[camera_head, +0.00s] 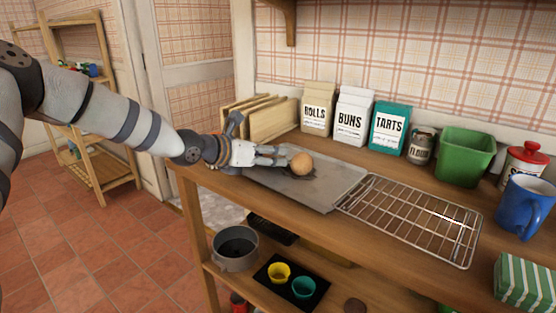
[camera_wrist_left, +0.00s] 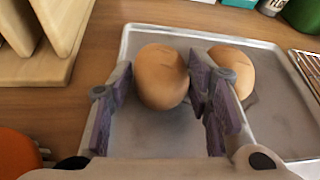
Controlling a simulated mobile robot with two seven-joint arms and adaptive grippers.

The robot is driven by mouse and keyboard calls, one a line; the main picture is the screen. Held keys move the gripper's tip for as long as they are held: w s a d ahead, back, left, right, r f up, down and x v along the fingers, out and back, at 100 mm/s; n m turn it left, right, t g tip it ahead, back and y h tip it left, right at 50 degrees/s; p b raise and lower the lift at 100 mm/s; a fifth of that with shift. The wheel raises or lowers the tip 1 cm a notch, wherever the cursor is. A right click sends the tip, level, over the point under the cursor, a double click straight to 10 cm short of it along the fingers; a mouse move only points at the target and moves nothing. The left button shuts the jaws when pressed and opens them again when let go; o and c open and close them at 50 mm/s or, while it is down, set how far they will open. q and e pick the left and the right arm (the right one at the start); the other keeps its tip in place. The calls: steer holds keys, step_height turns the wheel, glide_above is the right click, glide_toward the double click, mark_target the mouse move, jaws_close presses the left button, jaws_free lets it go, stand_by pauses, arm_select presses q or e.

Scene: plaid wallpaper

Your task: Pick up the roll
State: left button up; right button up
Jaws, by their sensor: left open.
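In the head view one round brown roll (camera_head: 301,164) shows on the grey baking tray (camera_head: 330,190), just right of my left gripper (camera_head: 283,158). The left wrist view shows two rolls on the tray (camera_wrist_left: 285,120). One roll (camera_wrist_left: 162,80) lies between the open fingers of my left gripper (camera_wrist_left: 163,95), with a small gap showing at the left finger. The other roll (camera_wrist_left: 236,68) lies outside the right finger, which partly covers it. I cannot tell which of the two shows in the head view. My right gripper is not in view.
A wire rack (camera_head: 415,218) lies right of the tray. Wooden boards (camera_head: 270,122) stand behind the hand. Bags labelled ROLLS (camera_head: 317,115), BUNS (camera_head: 352,122) and TARTS (camera_head: 390,130) line the wall. A green bin (camera_head: 463,160) and blue mug (camera_head: 522,210) stand right.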

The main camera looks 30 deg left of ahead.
arm_select(q)
steer(key=shift+w+r, duration=0.1)
steer(key=shift+w, duration=0.1)
steer(key=c, duration=0.8)
steer(key=shift+o, duration=0.2)
steer(key=shift+r, duration=0.15)
